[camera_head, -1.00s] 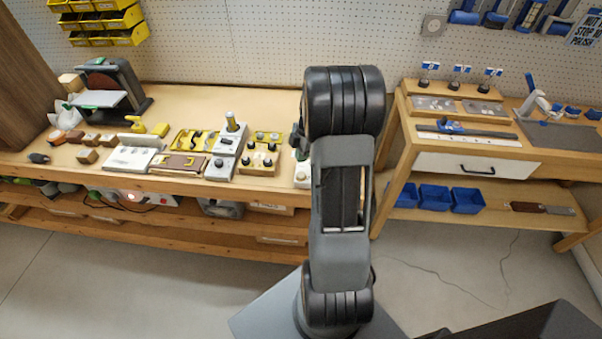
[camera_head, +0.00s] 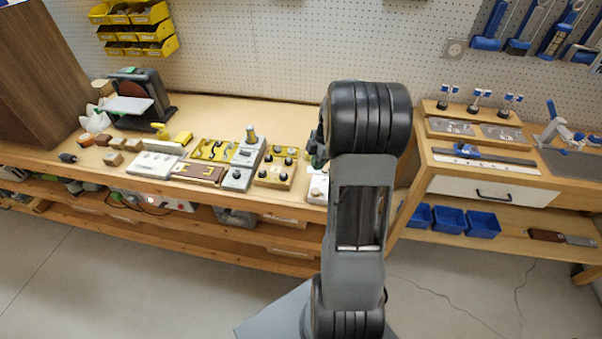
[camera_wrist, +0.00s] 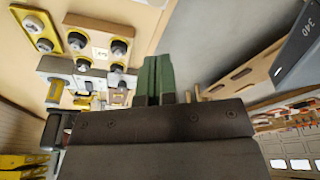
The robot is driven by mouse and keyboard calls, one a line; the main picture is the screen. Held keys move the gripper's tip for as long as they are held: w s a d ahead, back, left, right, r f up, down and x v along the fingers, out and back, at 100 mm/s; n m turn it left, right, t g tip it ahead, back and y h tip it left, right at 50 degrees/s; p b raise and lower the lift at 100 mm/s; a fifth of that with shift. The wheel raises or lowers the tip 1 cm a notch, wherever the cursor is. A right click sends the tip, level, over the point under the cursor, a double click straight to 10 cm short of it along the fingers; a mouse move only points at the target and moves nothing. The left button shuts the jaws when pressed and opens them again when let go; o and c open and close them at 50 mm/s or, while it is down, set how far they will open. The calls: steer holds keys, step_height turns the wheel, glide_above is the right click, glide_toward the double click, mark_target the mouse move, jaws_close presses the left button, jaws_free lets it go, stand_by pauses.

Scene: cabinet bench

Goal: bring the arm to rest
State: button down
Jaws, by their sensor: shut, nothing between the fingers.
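My gripper (camera_wrist: 158,80) shows in the wrist view as green fingers set close together beyond a dark wrist block. It is shut and holds nothing. In the head view my arm stands upright in the middle of the picture and hides most of the gripper. Only a small dark green part shows at the arm's left side, above the right end of the long workbench (camera_head: 270,113). I cannot tell from the head view how high it is above the bench.
Fixtures with black knobs (camera_head: 276,169) and a grey block with a knob (camera_head: 241,170) stand left of my arm. A sander (camera_head: 139,98) stands farther left. A second bench with a white drawer (camera_head: 490,191) and blue bins (camera_head: 446,220) is at right. Open floor lies in front.

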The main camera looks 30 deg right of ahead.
steer(key=s+a+r+m+t, duration=0.1)
steer(key=s+a+r+m, duration=0.3)
steer(key=a, duration=0.3)
steer(key=s+a+r+m+t+h, duration=0.1)
steer(key=s+a+r+m, duration=0.3)
steer(key=a+m, duration=0.2)
steer(key=s+a+r+m+t+h, duration=0.1)
steer(key=s+a+r+m, duration=0.2)
steer(key=a, duration=0.5)
steer(key=shift+s+r+m+t, duration=0.35)
steer(key=shift+s+m, duration=0.25)
steer(key=shift+m, duration=0.5)
steer(key=shift+d, duration=0.15)
